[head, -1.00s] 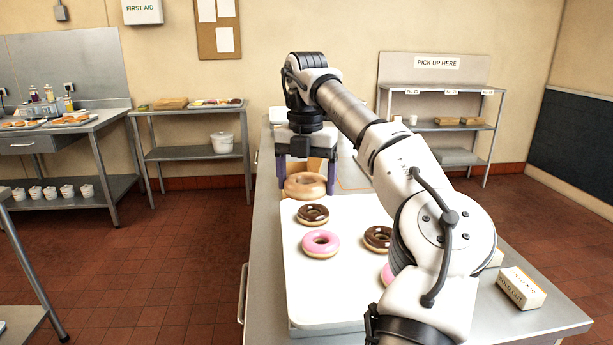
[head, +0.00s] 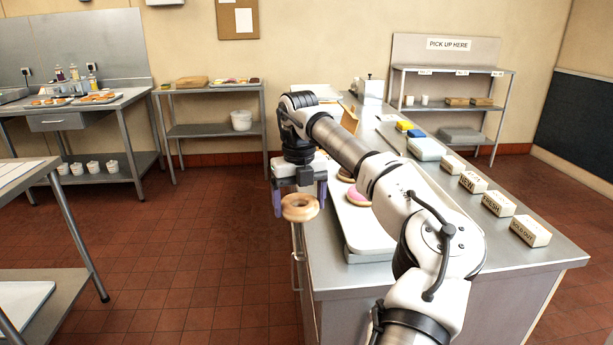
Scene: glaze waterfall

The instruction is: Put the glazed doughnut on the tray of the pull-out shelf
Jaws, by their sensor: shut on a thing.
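The glazed doughnut (head: 300,209), plain golden brown, hangs between the purple-tipped fingers of my gripper (head: 299,196). My gripper is shut on it and holds it in the air just left of the counter, with red floor tiles behind it. At the left edge stands a metal unit with a white tray (head: 22,303) on its low shelf (head: 58,292). The tray is cut off by the picture edge and looks empty where it shows. I cannot tell for sure whether this is the pull-out shelf.
The counter (head: 540,255) carries a white board (head: 368,240) with a pink-iced doughnut (head: 358,196), partly hidden by my arm, and several label blocks (head: 498,203). The unit's upper top (head: 25,178) stands above the low tray. Open floor (head: 185,270) lies between the unit and the counter.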

